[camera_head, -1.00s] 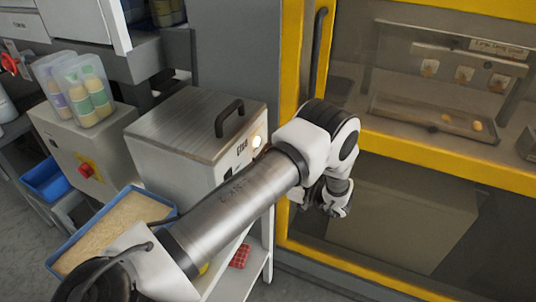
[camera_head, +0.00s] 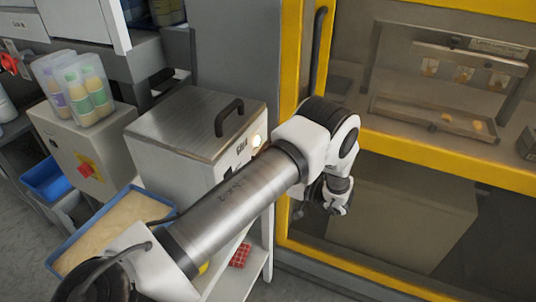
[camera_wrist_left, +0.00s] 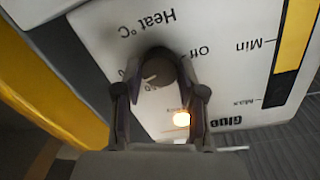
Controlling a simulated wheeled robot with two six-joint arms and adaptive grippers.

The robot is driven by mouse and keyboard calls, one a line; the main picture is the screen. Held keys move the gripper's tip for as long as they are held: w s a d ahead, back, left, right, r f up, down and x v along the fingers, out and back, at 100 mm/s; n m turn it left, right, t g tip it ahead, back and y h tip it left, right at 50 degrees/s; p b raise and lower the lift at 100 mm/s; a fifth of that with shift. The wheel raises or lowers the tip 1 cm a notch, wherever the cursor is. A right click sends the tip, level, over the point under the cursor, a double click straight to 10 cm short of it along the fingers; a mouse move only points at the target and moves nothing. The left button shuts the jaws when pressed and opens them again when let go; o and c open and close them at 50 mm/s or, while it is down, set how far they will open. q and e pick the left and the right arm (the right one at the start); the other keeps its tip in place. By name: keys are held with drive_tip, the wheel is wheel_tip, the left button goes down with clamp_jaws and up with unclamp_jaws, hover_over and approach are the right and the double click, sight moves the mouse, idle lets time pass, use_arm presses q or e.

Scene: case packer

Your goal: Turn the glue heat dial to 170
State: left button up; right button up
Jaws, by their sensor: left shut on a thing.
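The glue heat dial (camera_wrist_left: 160,68) is a dark round knob with a white mark, on the pale front panel (camera_wrist_left: 225,50) of the glue unit. "Heat °C" and "Off" are printed by it, upside down in the left wrist view. My left gripper (camera_wrist_left: 160,92) has its two fingers on either side of the knob, shut on it. The fingers cover part of the scale, so I cannot read the setting. In the head view the glue unit (camera_head: 190,125) is a steel-lidded box; my left arm hides the dial there. My right gripper is in neither view.
A lit lamp (camera_wrist_left: 181,118) and a yellow level gauge (camera_wrist_left: 295,35) are on the same panel. A yellow-framed machine (camera_head: 430,165) stands close on the right. A blue-rimmed tray (camera_head: 62,262) and a box with a red knob (camera_head: 86,170) are at left.

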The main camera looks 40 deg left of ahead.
use_arm(q)
drive_tip(key=shift+w+r+m, duration=0.1)
drive_tip(key=shift+r+m, duration=0.05)
drive_tip(key=shift+m, duration=1.05)
drive_tip(key=o, duration=1.1)
drive_tip(key=shift+o, duration=0.2)
drive_tip(key=v, duration=1.2)
drive_tip(key=shift+a, duration=0.15)
